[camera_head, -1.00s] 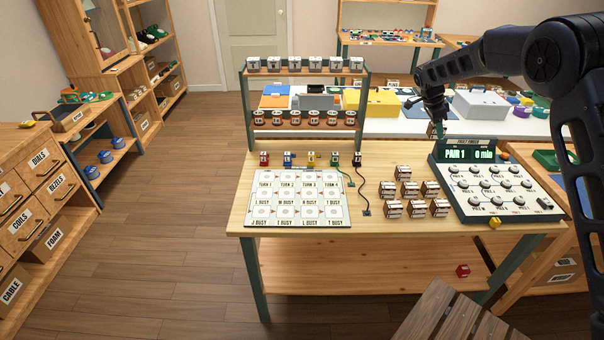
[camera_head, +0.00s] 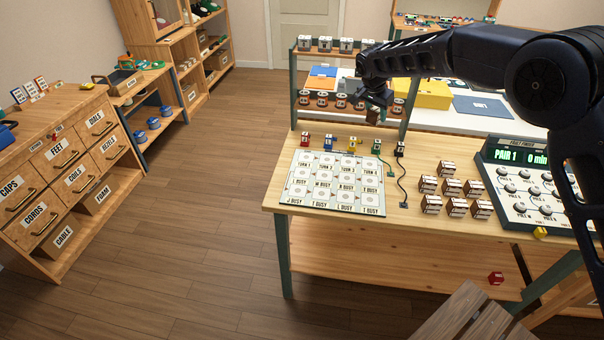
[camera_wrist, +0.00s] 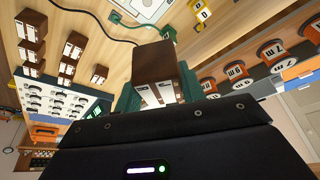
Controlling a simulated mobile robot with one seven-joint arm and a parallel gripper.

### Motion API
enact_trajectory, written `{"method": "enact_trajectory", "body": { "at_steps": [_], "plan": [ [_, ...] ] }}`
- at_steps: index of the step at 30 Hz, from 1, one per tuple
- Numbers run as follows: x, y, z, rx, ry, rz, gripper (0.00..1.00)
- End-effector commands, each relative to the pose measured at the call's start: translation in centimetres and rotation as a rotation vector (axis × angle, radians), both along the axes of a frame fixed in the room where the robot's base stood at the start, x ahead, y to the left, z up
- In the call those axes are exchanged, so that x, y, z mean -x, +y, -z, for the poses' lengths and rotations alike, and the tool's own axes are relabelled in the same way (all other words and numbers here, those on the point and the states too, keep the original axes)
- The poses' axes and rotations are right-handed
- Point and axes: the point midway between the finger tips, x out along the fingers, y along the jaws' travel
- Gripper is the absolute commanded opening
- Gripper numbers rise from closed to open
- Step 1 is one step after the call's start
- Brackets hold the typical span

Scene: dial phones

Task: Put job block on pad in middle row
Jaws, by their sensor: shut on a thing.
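In the head view that block is small, dark and partly hidden below the gripper. The white pad board (camera_head: 312,203) lies flat on the table to the left of and nearer than the gripper. It has a grid of round-marked pads with labels such as TURN and BUSY. A corner of it shows in the wrist view (camera_wrist: 150,8).
Several brown blocks (camera_head: 451,187) stand right of the board. Small coloured blocks, a black block (camera_head: 399,149) and cords stand behind it. A two-shelf rack (camera_head: 293,112) is at the back. The fault finder (camera_head: 515,155) is at the right. A red block (camera_head: 496,278) lies on the lower shelf.

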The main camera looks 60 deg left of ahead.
Motion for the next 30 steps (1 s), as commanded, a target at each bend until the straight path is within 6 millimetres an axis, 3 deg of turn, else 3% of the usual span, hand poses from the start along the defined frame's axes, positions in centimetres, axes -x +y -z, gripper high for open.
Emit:
{"method": "enact_trajectory", "body": {
  "at_steps": [1, 6, 15, 19, 23, 26, 30],
  "plan": [
    [2.2, 1.3, 0.0, -0.002, -0.001, -0.056, 0.16],
    [8.8, 4.7, -0.2, -0.007, -0.006, -0.237, 0.16],
    [19.5, 8.9, -0.6, -0.014, -0.023, -0.514, 0.16],
    [22.2, 9.8, -0.7, -0.016, -0.029, -0.583, 0.16],
    [23.5, 10.1, -0.6, -0.018, -0.031, -0.615, 0.16],
    [23.7, 10.2, 0.5, -0.017, -0.032, -0.622, 0.16],
    [23.7, 10.2, 3.4, -0.015, -0.031, -0.622, 0.16]
  ]
}}
